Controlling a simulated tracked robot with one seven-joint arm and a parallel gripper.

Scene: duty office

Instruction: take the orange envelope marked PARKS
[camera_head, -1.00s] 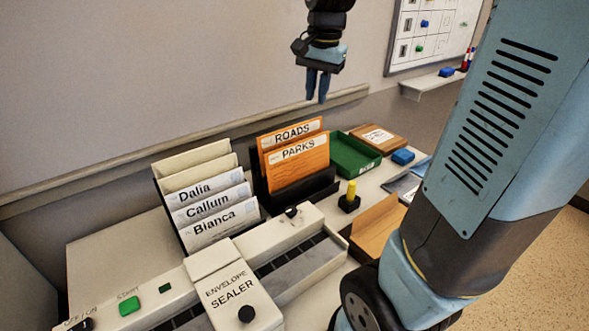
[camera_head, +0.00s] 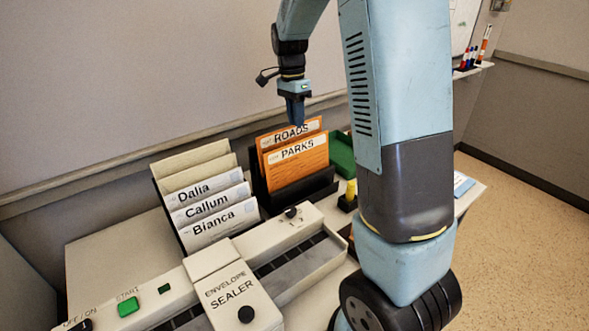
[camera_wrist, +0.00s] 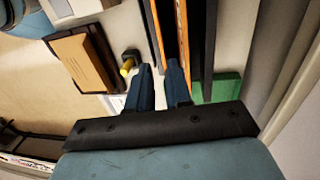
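The orange PARKS envelope (camera_head: 297,154) stands upright in a black rack (camera_head: 304,190), in front of the orange ROADS envelope (camera_head: 291,129). My gripper (camera_head: 296,122) points down just above these envelopes, its fingertips overlapping the top of ROADS in the head view. In the wrist view my gripper (camera_wrist: 160,68) shows a clear gap between its two dark fingers, with nothing held. There the envelopes are seen edge-on: PARKS (camera_wrist: 153,33) as a thin strip leading toward the gap, ROADS (camera_wrist: 183,30) to its right. Contact cannot be told.
A file rack with white envelopes marked Dalia, Callum and Bianca (camera_head: 222,216) stands left of the black rack. The envelope sealer (camera_head: 228,285) is in front. A green tray (camera_head: 341,150) and a yellow-handled stamp (camera_head: 351,190) are right, partly behind my arm. The wall is close behind.

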